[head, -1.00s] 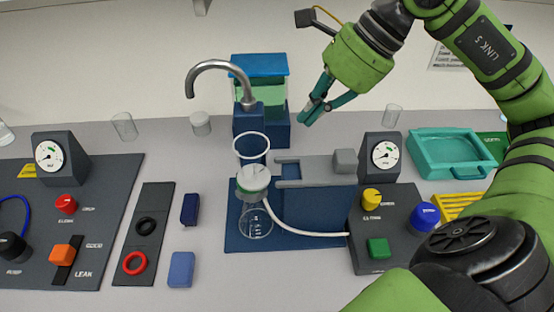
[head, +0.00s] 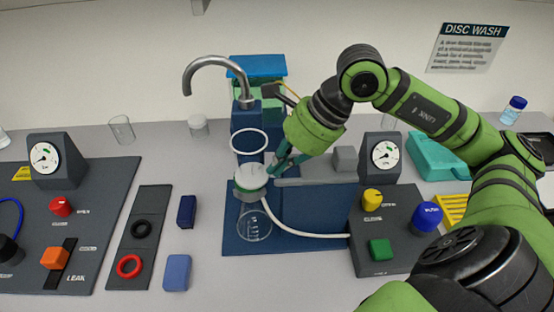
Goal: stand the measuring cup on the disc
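A round white disc (head: 250,176) lies on top of a holder with a green rim, above a clear marked flask (head: 254,226). A white-rimmed ring (head: 250,142) shows just above and behind the disc; whether it is a clear cup's rim is hard to tell. A clear, empty glass cup (head: 122,130) stands at the back left; whether it has measuring marks is too small to see. My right gripper (head: 276,170) points down-left, its green fingertips at the disc's right edge. Whether they touch it or hold anything is unclear. My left gripper is out of view.
A curved tap (head: 215,62) rises behind the disc. A white hose (head: 305,233) runs from the holder to the right control box (head: 385,250). Gauge panels stand left and right, with a teal tray (head: 436,155) behind my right arm.

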